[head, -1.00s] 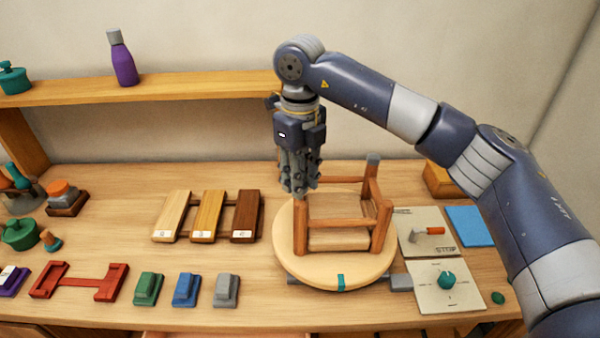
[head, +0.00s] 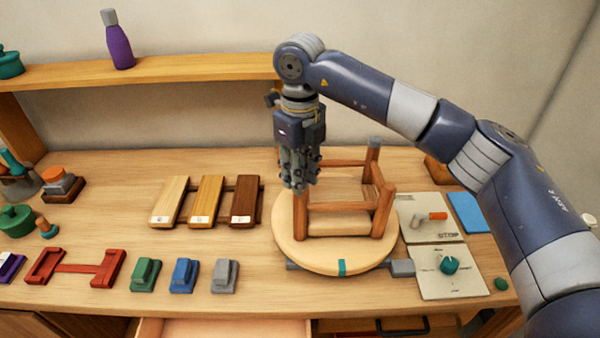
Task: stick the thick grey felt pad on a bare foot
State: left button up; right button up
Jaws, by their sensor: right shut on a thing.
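A small reddish-brown wooden stool (head: 345,208) stands upside down on a round pale turntable (head: 292,252), legs pointing up. The back right leg ends in a grey cap (head: 374,141); the front right leg top (head: 388,187) looks bare. My right gripper (head: 299,188) points down, right above the front left leg (head: 300,217). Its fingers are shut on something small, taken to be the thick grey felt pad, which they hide. I cannot tell whether it touches the foot. The far left leg is hidden behind the gripper. My left gripper is not in view.
Wood sample boards (head: 207,202) lie left of the turntable. Green, blue and grey blocks (head: 225,276) and a red bracket (head: 75,267) lie along the front. Panels with an orange handle (head: 432,216) and a green knob (head: 449,265) lie to the right.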

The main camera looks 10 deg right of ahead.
jog(key=shift+f+b, duration=0.3)
jog(key=shift+b, duration=0.1)
dwell(0.4)
jog(key=o, duration=1.1)
jog(key=shift+c, duration=0.2)
jog(key=shift+r, duration=0.15)
jog(key=shift+r+p, duration=2.1)
jog(key=shift+r, duration=1.35)
